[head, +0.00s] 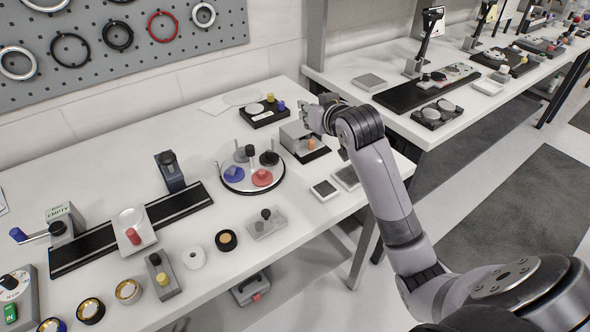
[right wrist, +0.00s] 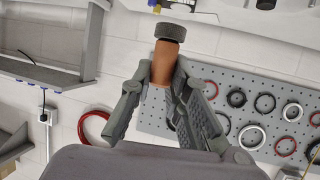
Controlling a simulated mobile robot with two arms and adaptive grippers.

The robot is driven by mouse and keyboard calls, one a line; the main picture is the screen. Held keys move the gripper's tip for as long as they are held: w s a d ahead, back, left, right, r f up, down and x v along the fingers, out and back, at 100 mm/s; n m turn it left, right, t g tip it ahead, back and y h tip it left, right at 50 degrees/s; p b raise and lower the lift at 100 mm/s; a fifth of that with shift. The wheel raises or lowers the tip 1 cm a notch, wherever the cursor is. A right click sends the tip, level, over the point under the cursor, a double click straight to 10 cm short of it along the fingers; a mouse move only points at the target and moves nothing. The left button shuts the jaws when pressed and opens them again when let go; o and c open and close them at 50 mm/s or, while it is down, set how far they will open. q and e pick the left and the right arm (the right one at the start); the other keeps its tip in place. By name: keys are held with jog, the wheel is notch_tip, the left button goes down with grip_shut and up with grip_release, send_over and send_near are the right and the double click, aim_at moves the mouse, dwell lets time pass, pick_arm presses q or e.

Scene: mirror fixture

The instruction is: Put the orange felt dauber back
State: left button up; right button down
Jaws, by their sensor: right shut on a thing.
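The orange felt dauber (right wrist: 163,65) shows in the right wrist view as an orange cylinder with a dark grey round end. My right gripper (right wrist: 165,80) is shut on its orange body, one finger on each side, and the dark end sticks out past the fingertips. In the head view my right gripper (head: 308,116) is above the back right of the white table, over a grey block on a black base (head: 308,154). A small orange piece (head: 311,143) shows at that block; I cannot tell whether it is part of the held dauber. My left gripper is out of view.
A round turntable (head: 238,187) with coloured pads and knobs stands left of the gripper. A black tray (head: 262,119) with yellow and blue knobs is behind. Two small flat squares (head: 325,189) lie near the front edge. A pegboard with rings (head: 110,75) hangs on the wall.

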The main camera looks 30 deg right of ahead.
notch_tip(320, 180, down, 13)
jog(key=shift+r, duration=0.2)
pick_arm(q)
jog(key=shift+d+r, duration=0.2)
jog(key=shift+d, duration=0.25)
pick_arm(e)
jog(key=shift+f, duration=2.2)
jog(key=shift+f, duration=0.2)
jog(key=c, duration=1.5)
grip_release()
jog(key=shift+c, duration=0.2)
